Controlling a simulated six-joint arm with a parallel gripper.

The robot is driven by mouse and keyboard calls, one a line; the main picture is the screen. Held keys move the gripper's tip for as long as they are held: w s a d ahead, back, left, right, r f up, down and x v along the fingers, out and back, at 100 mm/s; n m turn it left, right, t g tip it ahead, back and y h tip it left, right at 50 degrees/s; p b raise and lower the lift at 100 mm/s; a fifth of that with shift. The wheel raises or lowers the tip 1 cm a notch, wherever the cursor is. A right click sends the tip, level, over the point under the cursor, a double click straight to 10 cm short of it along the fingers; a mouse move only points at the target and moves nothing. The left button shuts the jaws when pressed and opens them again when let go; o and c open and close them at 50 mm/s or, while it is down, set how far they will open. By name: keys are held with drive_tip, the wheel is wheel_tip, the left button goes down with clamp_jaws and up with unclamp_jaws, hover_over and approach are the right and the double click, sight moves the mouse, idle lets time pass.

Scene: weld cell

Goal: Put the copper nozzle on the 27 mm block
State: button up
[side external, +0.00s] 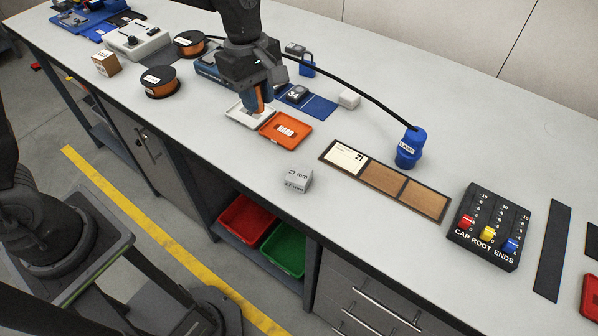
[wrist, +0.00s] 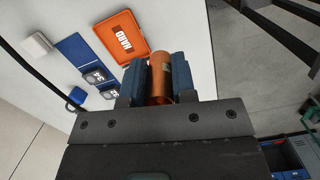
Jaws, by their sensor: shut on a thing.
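My gripper (side external: 256,92) is shut on the copper nozzle (side external: 259,103). In the wrist view the nozzle (wrist: 161,76) is an orange-brown cylinder between the two blue-grey fingers of my gripper (wrist: 159,80). In the side view it hangs over or just in front of a white tray, beside the orange tray; its exact height is hard to tell. The 27 mm block (side external: 296,179) is a small grey block marked "27 mm" on the bench, to the right of and nearer the camera than my gripper. The block is not seen in the wrist view.
The orange tray marked HARD (side external: 285,131) and the white tray (side external: 240,117) lie near my gripper. The bench around the block is clear.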

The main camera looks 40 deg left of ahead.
drive_tip(key=shift+s+a, duration=0.3)
drive_tip(key=shift+a, duration=0.3)
drive_tip(key=shift+s+d+f, duration=0.1)
drive_tip(key=shift+d+f, duration=0.05)
drive_tip(key=shift+f, duration=0.05)
hover_over(301, 176)
drive_tip(key=f, duration=0.6)
drive_tip(key=shift+a+f, duration=0.2)
drive_tip(key=shift+f, duration=2.05)
drive_tip(key=shift+f, duration=0.1)
drive_tip(key=o, duration=0.9)
